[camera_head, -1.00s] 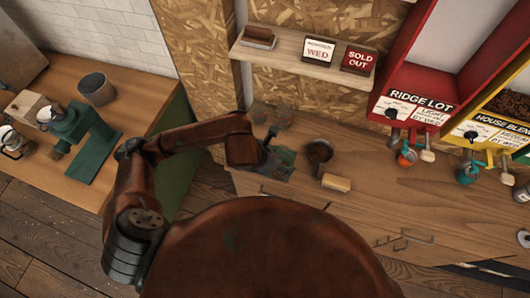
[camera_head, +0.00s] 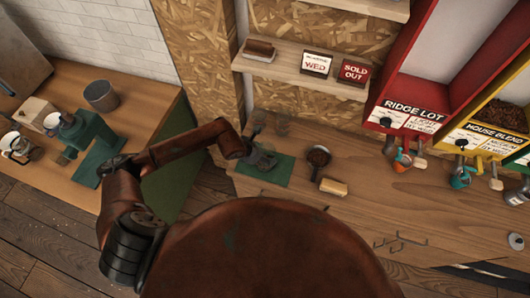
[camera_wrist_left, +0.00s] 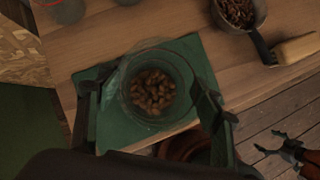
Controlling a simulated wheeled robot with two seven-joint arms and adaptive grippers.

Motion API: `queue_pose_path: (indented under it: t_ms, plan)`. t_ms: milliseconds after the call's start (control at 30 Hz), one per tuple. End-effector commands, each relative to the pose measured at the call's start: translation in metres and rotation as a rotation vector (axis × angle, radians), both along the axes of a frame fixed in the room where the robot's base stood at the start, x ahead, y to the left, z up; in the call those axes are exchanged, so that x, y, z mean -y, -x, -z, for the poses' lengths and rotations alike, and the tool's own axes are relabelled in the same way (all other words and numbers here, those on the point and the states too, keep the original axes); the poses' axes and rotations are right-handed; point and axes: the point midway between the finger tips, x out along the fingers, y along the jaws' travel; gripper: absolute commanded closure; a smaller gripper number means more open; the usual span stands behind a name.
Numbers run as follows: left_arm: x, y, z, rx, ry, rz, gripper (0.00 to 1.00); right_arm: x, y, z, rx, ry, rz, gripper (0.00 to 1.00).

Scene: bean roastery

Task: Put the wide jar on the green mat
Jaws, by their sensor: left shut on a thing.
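The wide jar (camera_wrist_left: 153,92) is clear glass with brown beans inside. In the left wrist view it stands between the two fingers of my left gripper (camera_wrist_left: 150,108), which is shut on it. The green mat (camera_wrist_left: 190,60) lies flat on the wooden counter, directly behind the jar in that view. I cannot tell whether the jar's base touches it. In the head view my left gripper (camera_head: 258,157) is over the green mat (camera_head: 278,172). My right gripper (camera_wrist_left: 272,143) shows at the lower right of the wrist view, empty, fingers spread.
A dark scoop of beans (camera_head: 318,157) and a wood-handled brush (camera_head: 333,187) lie right of the mat. A shelf (camera_head: 285,70) hangs above. The counter further right (camera_head: 400,205) is mostly free.

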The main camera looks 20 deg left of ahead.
Motion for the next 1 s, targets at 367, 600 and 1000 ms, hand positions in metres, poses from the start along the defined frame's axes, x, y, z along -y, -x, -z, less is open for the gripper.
queue_pose_path:
  t_ms: [367,600,1000]
  plan:
    - [0.000,0.000,0.005,0.000,0.000,0.000,0.32,0.002,0.000,-0.002,0.000,0.002,-0.001,0.17]
    - [0.000,0.000,0.005,0.000,0.000,0.000,0.22,0.002,0.000,-0.002,0.000,0.002,-0.001,0.17]
    - [-0.007,0.009,-0.012,0.004,-0.002,0.001,0.22,0.002,0.000,0.004,0.000,0.002,-0.001,0.17]
